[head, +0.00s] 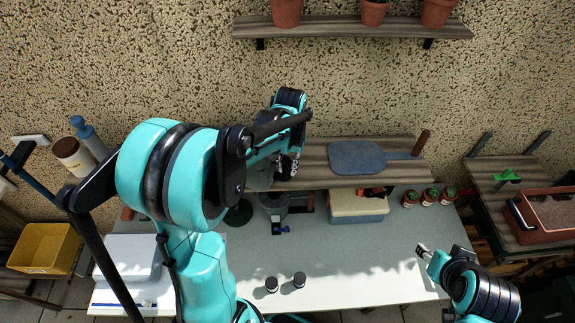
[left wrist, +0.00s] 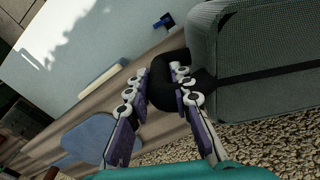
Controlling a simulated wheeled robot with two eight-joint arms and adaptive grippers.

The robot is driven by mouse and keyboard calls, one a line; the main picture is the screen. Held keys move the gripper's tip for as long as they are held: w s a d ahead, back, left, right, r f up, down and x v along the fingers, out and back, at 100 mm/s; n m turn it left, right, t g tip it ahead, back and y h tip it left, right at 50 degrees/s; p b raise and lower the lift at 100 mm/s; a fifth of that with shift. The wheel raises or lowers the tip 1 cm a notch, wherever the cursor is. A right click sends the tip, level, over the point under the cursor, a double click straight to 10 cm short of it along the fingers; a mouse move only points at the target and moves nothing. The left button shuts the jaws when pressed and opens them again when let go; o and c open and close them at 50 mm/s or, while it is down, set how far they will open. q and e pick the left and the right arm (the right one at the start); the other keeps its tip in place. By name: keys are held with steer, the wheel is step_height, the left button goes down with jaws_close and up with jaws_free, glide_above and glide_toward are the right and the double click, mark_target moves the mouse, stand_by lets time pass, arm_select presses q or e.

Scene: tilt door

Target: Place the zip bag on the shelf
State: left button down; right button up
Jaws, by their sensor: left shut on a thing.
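The zip bag (left wrist: 262,58), a grey-green mesh bag with a black strap, fills the upper right of the left wrist view. My left gripper (left wrist: 160,82) is shut on its black handle. In the head view the left gripper (head: 289,166) is at the left part of the wooden shelf (head: 315,155). The bag (head: 261,177) shows only partly there, behind my arm; whether it touches the shelf cannot be told. My right gripper (head: 442,252) is empty, its fingers apart, over the table's right side.
A blue-grey paddle (head: 357,157) lies on the shelf's right part. Below stand the table (head: 345,255), a box (head: 358,207), small pots (head: 429,196) and two dark jars (head: 285,282). An upper shelf (head: 345,27) with flowerpots hangs above.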

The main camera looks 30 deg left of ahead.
arm_select(q)
steer(key=c, duration=1.3)
jaws_free()
steer(key=shift+f, duration=0.15)
steer(key=shift+c, duration=0.2)
steer(key=shift+r, duration=0.5)
steer(key=r, duration=1.1)
steer(key=shift+s+d+r, duration=0.1)
steer(key=shift+d, duration=0.15)
steer(key=s+d+f+t, duration=0.2)
steer(key=s+d+t, duration=0.1)
steer(key=s, duration=0.3)
steer(key=s+d+f+m+t, duration=0.1)
steer(key=s+d+f+t, duration=0.1)
steer(key=s+d+t, duration=0.2)
steer(key=shift+s, duration=1.8)
